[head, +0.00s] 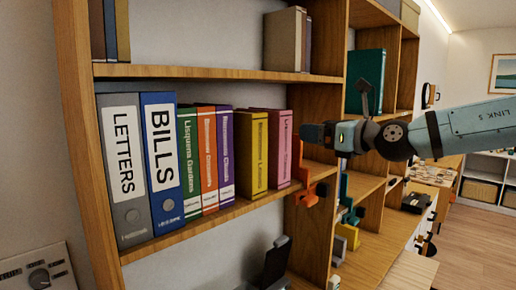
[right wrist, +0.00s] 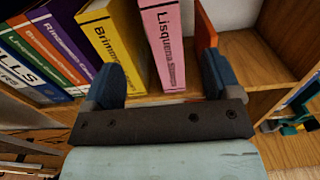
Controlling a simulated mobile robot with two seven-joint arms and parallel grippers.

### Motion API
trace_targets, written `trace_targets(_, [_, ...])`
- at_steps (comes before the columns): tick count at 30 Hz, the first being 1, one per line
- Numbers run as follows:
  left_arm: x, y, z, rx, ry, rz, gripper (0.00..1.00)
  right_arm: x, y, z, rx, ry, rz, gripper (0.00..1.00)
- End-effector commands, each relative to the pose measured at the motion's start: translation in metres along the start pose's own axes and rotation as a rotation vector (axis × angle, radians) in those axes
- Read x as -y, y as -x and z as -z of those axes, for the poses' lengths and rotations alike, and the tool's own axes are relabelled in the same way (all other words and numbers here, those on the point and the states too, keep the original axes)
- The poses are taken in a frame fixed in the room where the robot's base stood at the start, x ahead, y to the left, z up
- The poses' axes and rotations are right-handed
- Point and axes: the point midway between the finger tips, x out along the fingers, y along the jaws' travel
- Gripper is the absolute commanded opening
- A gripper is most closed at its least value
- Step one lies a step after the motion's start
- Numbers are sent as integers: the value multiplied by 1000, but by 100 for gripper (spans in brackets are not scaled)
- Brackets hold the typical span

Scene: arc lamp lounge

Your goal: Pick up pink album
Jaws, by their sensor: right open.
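The pink album (head: 279,150) stands upright on the middle shelf, at the right end of a row, just right of a yellow album (head: 252,150). My right gripper (head: 312,134) reaches in from the right, near the pink album's spine. In the right wrist view my right gripper (right wrist: 160,82) is open. Its blue-grey fingers lie to either side of the pink album (right wrist: 163,40), with the left finger in front of the yellow album (right wrist: 105,35). Whether the fingers touch either album cannot be told. My left gripper is not in view.
An orange bookend (head: 304,178) stands right of the pink album, close to the right finger. Green, orange and purple albums and the LETTERS (head: 124,165) and BILLS (head: 161,160) binders fill the left. The wooden shelf (head: 215,70) above limits height.

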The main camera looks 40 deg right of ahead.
Motion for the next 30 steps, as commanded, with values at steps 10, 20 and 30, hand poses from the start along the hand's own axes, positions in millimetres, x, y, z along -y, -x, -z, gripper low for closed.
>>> trace_targets(10, [0,6,9,0,0,0,43,1,-32,-4,-1,13,5,83])
trace_targets(20, [-1,11,17,0,-1,-1,43,2,-71,-4,0,14,5,83])
trace_targets(30, [-1,14,20,0,-1,-1,43,2,-87,-4,2,12,5,83])
